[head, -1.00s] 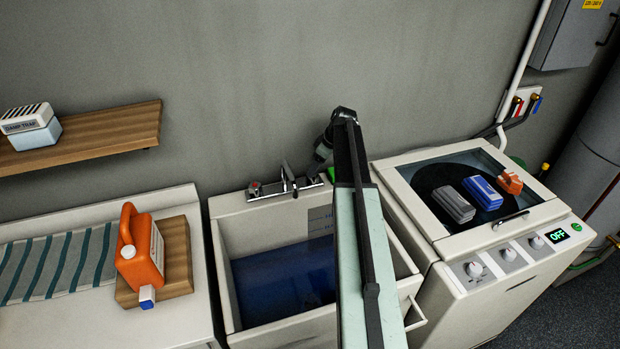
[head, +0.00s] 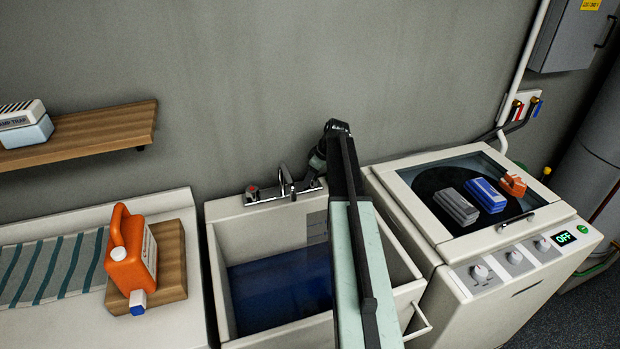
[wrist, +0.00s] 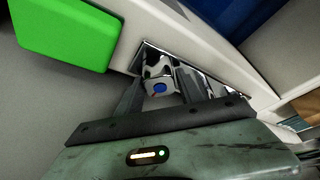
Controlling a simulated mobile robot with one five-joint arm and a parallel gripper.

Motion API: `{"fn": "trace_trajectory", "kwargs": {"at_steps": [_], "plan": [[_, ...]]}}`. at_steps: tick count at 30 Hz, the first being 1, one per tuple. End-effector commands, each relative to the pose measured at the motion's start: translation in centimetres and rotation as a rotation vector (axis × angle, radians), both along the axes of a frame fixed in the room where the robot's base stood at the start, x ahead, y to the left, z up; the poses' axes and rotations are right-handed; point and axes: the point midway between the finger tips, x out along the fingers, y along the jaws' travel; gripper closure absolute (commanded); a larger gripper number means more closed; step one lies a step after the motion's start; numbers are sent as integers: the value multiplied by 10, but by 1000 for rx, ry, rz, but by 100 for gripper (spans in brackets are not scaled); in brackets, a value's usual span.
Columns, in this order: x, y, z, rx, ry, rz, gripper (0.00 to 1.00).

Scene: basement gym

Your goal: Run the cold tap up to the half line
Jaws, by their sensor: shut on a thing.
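The sink (head: 222,224) holds dark blue water (head: 275,292). A greyish panel with faint marks (head: 317,226) is on its back wall; the lettering is too small to read, and my arm hides the sink's right part. The chrome tap (head: 284,184) stands on the back rim, with a red-marked handle (head: 252,191) at its left. In the wrist view, my gripper (wrist: 160,92) is shut on the blue-dotted cold handle (wrist: 158,88), one finger each side. In the head view, the cold handle is largely hidden by my gripper (head: 316,166).
A bright green block (wrist: 62,34) lies beside the tap in the wrist view. An orange jug (head: 128,255) stands on a wooden board (head: 172,250) at left. A shelf (head: 100,133) is at upper left.

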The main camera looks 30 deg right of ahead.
Motion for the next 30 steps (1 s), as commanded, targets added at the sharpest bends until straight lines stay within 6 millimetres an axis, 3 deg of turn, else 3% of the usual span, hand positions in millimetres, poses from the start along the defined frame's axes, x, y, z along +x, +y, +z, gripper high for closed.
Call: {"fn": "trace_trajectory", "kwargs": {"at_steps": [11,30], "plan": [[-1,1,0,-2,0,-207,96],[0,2,0,-3,-1,-806,96]]}}
